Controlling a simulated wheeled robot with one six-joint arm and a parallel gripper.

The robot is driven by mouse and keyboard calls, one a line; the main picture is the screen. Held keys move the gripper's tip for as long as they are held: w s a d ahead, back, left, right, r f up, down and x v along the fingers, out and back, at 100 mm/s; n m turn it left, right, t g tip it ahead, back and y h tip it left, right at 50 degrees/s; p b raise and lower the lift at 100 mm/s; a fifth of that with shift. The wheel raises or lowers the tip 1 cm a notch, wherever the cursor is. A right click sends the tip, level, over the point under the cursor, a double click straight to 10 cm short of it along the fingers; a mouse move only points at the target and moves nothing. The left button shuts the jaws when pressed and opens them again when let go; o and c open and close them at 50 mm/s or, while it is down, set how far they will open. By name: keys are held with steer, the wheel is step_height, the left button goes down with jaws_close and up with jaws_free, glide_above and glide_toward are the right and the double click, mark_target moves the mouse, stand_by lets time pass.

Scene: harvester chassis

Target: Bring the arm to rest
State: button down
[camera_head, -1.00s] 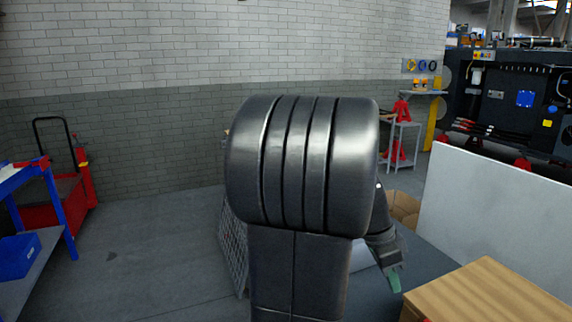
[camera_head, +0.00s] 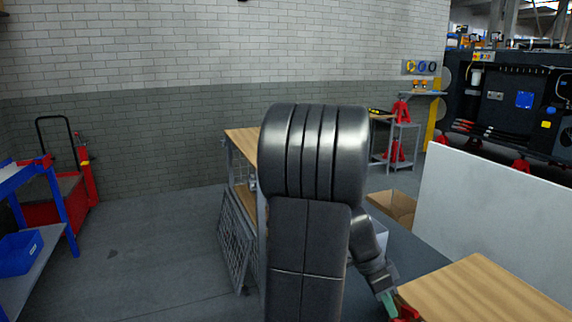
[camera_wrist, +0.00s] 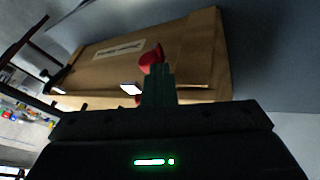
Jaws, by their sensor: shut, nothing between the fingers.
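My gripper (camera_head: 389,303) shows at the lower right of the head view, beyond my large dark arm links. Its green fingers point downward beside the left edge of a wooden-topped table. In the wrist view the green fingers (camera_wrist: 159,86) are together, with nothing seen between them. A red object (camera_wrist: 151,58) shows just past the fingertips; I cannot tell what it is or whether they touch. A red thing (camera_head: 406,309) also shows beside the fingers in the head view. My arm is bent, its elbow raised in the middle of the picture.
A wooden-topped table (camera_head: 490,290) stands close at the lower right, with a pale panel (camera_head: 500,213) behind it. A wooden-topped cart (camera_head: 240,141) with mesh sides is behind my arm. A cardboard box (camera_head: 393,206) lies beyond. The floor at left is open, up to a blue shelf (camera_head: 20,175).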

steer(key=w+a+r+g+p, duration=0.1)
steer(key=w+a+r, duration=0.3)
steer(key=w, duration=0.3)
steer(key=shift+g+h, duration=0.3)
steer(key=shift+a, duration=0.1)
stand_by(0.3)
